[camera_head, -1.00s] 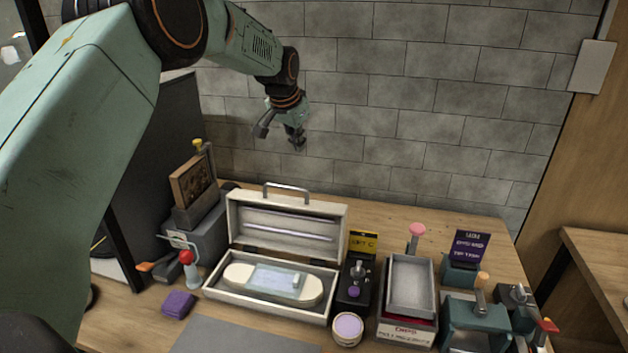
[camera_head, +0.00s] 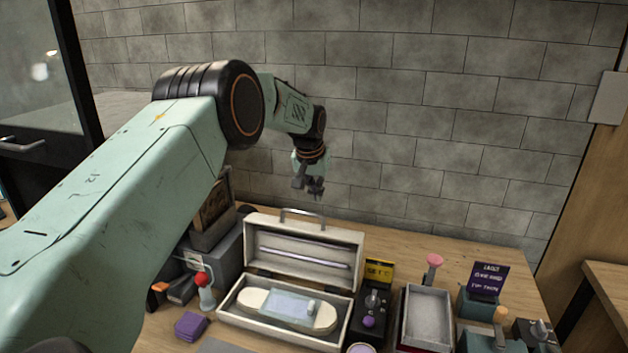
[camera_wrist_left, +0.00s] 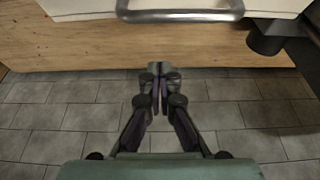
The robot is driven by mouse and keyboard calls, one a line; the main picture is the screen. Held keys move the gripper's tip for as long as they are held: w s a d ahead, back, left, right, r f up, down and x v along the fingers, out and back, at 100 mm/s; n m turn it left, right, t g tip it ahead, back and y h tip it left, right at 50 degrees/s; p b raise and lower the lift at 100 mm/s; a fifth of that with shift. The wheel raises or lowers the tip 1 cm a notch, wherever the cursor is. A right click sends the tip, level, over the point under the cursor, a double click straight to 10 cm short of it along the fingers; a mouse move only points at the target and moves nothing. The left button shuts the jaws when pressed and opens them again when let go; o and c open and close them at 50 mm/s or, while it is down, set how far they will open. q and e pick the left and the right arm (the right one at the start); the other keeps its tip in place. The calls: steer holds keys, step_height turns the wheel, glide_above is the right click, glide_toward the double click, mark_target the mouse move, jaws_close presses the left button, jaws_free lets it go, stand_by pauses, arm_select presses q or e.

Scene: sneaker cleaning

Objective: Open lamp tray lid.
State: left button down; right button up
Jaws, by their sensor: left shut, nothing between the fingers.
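The lamp tray is a white box (camera_head: 228,310) on the wooden table in the head view. Its lid (camera_head: 262,252) stands upright at the back, open, with thin tubes along its inner face. A metal handle (camera_head: 309,216) is on the lid's top edge; a handle also shows at the top of the left wrist view (camera_wrist_left: 180,15). A pale rounded piece (camera_head: 288,308) lies in the tray. My left gripper (camera_head: 314,192) is shut and empty, near and above the handle, apparently behind the lid. It also shows in the left wrist view (camera_wrist_left: 159,78), over the table's back edge.
A grey brick wall (camera_head: 420,120) stands close behind the table. Right of the tray are a black stand with a yellow sign (camera_head: 379,271), a grey open tray (camera_head: 427,318) and a purple sign (camera_head: 488,279). A purple block (camera_head: 190,326) lies left.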

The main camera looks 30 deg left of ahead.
mark_target(313, 225)
arm_select(q)
steer(key=shift+s+d+f+p, duration=0.2)
steer(key=shift+s+f+p, duration=0.2)
steer(key=shift+s, duration=0.3)
steer(key=shift+s+d+f+p, duration=0.25)
steer(key=shift+s+f, duration=0.15)
steer(key=shift+s, duration=0.5)
steer(key=shift+f, duration=0.1)
steer(key=shift+a, duration=0.1)
steer(key=shift+s, duration=0.15)
